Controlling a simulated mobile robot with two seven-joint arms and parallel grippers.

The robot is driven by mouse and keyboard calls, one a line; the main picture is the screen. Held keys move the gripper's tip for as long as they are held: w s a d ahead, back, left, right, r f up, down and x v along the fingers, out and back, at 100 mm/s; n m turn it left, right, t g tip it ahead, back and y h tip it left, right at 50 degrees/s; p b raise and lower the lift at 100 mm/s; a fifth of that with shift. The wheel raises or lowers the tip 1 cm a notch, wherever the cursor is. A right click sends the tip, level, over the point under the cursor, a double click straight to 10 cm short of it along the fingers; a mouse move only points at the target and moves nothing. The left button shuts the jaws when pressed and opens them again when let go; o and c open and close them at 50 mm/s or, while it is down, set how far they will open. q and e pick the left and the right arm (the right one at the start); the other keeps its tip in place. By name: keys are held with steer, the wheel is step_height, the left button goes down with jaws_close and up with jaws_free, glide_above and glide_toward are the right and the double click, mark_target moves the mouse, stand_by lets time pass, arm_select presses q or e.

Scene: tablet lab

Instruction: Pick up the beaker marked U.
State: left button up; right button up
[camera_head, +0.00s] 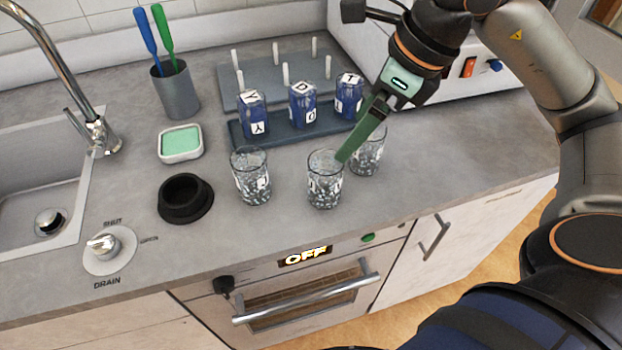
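Three clear glass beakers with grey, speckled contents stand near the counter's front edge: a left one (251,178), a middle one (324,182) and a right one (367,158). Each seems to carry a white marking, but I cannot read the letters, so I cannot tell which is marked U. My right gripper (345,156) reaches down from the upper right, with its green fingers at the rim of the middle beaker and partly in front of the right one. The fingers are seen edge-on and overlap, so their opening is hidden. My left gripper is out of view.
Several blue lettered containers (303,105) stand in a dark tray (273,135) behind the beakers, before a pegged rack (263,76). A black round holder (185,199), green sponge dish (181,143), grey cup (175,92) and sink (40,190) lie left. Front counter is clear.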

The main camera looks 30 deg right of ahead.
mark_target(319, 174)
steer(key=shift+a+b+x, duration=0.2)
steer(key=shift+x, duration=3.1)
steer(key=shift+a+b+x, duration=0.15)
steer(key=shift+a+x, duration=0.05)
steer(key=shift+x, duration=3.1)
steer(key=shift+r, duration=0.1)
steer(key=c, duration=1.4)
steer(key=shift+r, duration=0.1)
